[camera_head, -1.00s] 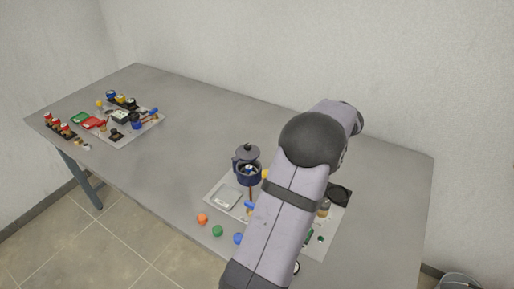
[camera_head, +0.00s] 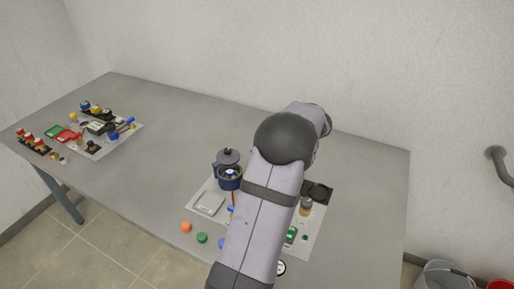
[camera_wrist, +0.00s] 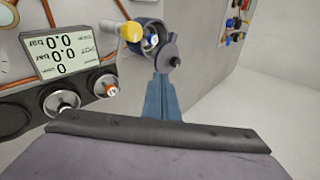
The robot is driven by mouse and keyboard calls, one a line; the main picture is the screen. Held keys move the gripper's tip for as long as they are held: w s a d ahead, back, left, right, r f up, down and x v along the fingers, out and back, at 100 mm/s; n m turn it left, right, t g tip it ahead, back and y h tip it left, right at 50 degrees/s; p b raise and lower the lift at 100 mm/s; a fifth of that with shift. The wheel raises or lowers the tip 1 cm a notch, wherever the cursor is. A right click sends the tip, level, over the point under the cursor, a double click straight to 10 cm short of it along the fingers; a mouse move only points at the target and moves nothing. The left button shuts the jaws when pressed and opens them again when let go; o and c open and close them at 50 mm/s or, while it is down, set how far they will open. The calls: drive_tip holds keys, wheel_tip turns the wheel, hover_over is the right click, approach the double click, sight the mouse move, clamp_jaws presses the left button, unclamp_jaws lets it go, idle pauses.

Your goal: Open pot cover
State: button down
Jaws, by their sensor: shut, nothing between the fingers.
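The dark blue pot (camera_head: 229,184) stands on the light panel at the middle of the table. Its dark lid (camera_head: 228,157) with a small knob is raised at the back of the pot, and the pot's mouth is exposed. In the wrist view the pot (camera_wrist: 138,27) is at the top, with the lid disc (camera_wrist: 173,54) beside its open mouth. My gripper (camera_wrist: 161,76) is shut, with nothing held. Its blue fingers point at the lid in the picture; I cannot tell whether they touch it. In the head view my arm hides the gripper.
A grey scale (camera_head: 208,204) lies left of the pot. Orange (camera_head: 186,227) and green (camera_head: 202,238) balls lie near the table's front edge. A display (camera_wrist: 68,45) and dark knobs show in the wrist view. Another panel with small items (camera_head: 100,150) is at far left. The table behind the pot is clear.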

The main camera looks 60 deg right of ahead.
sight(230, 154)
drive_tip(key=shift+w+r+p+x, duration=0.3)
drive_tip(key=shift+p+x, duration=0.6)
drive_tip(key=shift+x, duration=0.95)
drive_tip(key=shift+w+r+p+x, duration=0.35)
drive_tip(key=shift+p+x, duration=0.55)
drive_tip(key=shift+x, duration=0.95)
drive_tip(key=shift+w+r+p+x, duration=0.3)
drive_tip(key=shift+p+x, duration=0.6)
drive_tip(key=shift+x, duration=0.9)
drive_tip(key=shift+d, duration=0.1)
